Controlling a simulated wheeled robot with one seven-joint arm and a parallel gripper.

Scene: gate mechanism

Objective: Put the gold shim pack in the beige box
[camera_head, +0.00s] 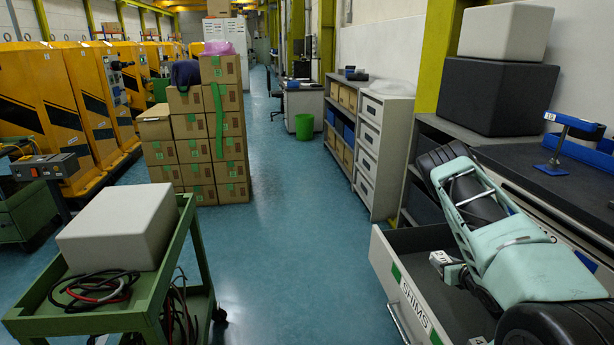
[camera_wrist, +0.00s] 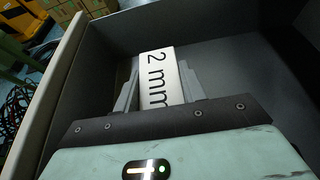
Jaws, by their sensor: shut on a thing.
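My gripper (camera_wrist: 158,82) is inside the open grey drawer marked SHIMS (camera_head: 412,298). Its fingers are shut on a pack with a white "2 mm" label (camera_wrist: 160,72). Only the label face shows clearly, so I cannot tell whether the pack is gold. In the head view the pack's white end (camera_head: 438,258) shows at the left of my gripper, near the drawer's rim. A pale off-white box (camera_head: 118,232) sits on the green cart at the left; no opening in it shows. Another pale box (camera_head: 505,30) sits on a dark case at the upper right.
Cables (camera_head: 95,288) lie on the green cart (camera_head: 148,305) in front of its box. Stacked cardboard boxes (camera_head: 205,135) stand behind it. Clear blue floor (camera_head: 300,240) lies between the cart and drawer. A blue device (camera_head: 568,135) stands on the dark worktop (camera_head: 555,185).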

